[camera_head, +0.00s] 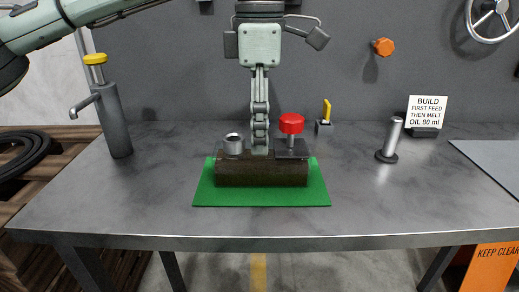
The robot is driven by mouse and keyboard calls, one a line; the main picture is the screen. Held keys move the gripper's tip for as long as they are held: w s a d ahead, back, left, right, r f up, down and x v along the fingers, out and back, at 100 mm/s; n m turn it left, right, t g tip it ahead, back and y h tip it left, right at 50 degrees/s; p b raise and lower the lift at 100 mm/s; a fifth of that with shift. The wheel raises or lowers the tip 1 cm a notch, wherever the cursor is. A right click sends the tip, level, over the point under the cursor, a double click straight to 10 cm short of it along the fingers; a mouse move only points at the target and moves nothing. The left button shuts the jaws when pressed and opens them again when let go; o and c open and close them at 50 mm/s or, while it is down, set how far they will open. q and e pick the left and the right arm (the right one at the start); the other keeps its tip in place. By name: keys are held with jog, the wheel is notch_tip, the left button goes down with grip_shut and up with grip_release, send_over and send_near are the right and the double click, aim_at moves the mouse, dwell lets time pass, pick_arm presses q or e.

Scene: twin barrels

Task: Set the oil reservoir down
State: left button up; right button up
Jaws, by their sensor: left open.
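The oil reservoir appears to be the dark brown block-like body (262,173) on the green mat (318,190). A short metal neck (233,145) stands on its left end and a red knob (291,124) on its right end. It looks level and seems to rest on the mat. My left gripper (260,148) points straight down, between the neck and the knob, with its fingertips at the top of the reservoir. It is seen edge-on and is open; I cannot tell whether its fingers touch the reservoir. My right gripper is out of view.
On the grey table (120,205), a pump (113,122) with a yellow cap stands at the left. A slanted metal lever (391,140), a yellow switch (325,115) and a sign (427,111) are to the right.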

pick_arm(q)
notch_tip(320, 180, up, 6)
jog(key=shift+r, duration=0.25)
